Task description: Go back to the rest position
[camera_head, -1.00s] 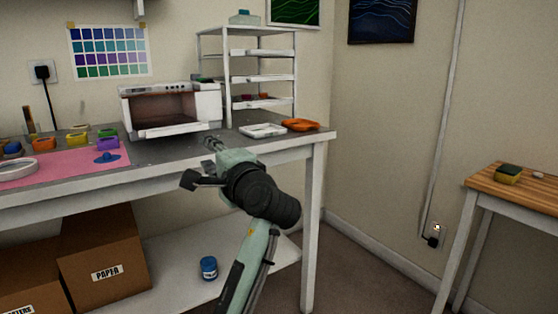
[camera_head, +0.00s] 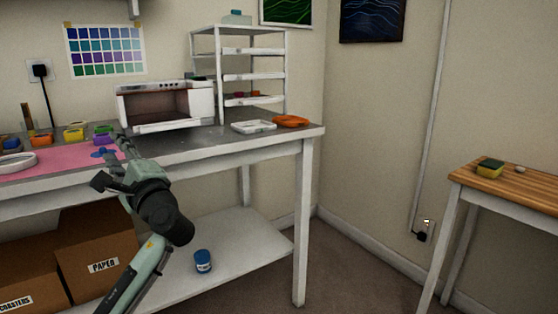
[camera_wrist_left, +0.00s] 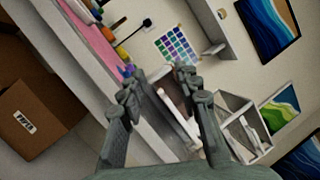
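My left gripper (camera_head: 120,150) is in front of the workbench (camera_head: 230,145), near its front edge, its arm rising from the bottom left. In the left wrist view the two fingers (camera_wrist_left: 156,73) are spread apart with nothing between them. The bench, the toaster oven and the shelf rack show past the fingers there. My right gripper is in neither view.
A white oven (camera_head: 165,105), shelf rack (camera_head: 283,75), white tray (camera_head: 253,127) and orange tray (camera_head: 290,121) stand on the bench. Coloured pots and a pink mat (camera_head: 60,158) are at left. Boxes (camera_head: 95,250) and a blue jar (camera_head: 203,261) sit below.

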